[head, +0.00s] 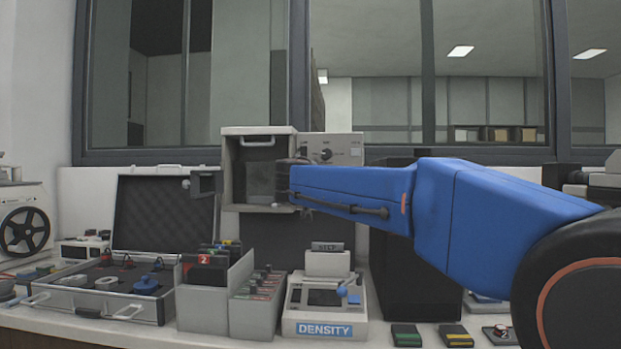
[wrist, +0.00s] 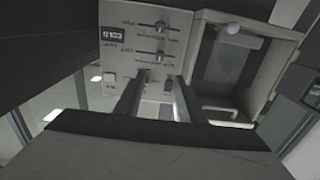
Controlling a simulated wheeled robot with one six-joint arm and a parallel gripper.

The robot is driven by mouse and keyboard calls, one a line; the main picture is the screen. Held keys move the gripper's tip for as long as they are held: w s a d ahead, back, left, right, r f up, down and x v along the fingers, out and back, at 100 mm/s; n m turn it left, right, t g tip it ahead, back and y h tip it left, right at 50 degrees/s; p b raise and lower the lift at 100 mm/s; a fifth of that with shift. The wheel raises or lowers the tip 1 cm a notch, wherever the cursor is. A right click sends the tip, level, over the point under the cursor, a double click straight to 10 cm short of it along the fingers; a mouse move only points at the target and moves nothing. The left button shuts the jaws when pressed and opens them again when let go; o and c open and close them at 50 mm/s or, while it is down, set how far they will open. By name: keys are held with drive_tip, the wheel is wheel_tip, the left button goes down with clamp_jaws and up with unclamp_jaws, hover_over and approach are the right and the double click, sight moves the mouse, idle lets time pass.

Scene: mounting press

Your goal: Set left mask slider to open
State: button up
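A pale grey control panel (wrist: 125,55) fills the upper middle of the wrist view, its lettering upside down. It carries two horizontal slots with small dark slider knobs, one upper (wrist: 160,27) and one lower (wrist: 159,57). I cannot read which is the left mask slider or its open mark. My gripper (wrist: 155,80) is open, its two dark fingers apart and pointing at the panel, with no object held. A small knob-like part (wrist: 145,76) shows between the fingertips; contact is unclear. In the head view the panel (head: 345,150) is partly hidden behind my blue arm.
An open grey chamber (head: 257,150) with a handle adjoins the panel; it also shows in the wrist view (wrist: 228,65). Below stand the density device (head: 325,329), a bin of red-labelled blocks (head: 235,272) and an open case (head: 95,310). Dark window frames stand behind.

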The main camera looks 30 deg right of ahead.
drive_tip(key=x, duration=1.5)
drive_tip(key=shift+d, duration=0.2)
clamp_jaws()
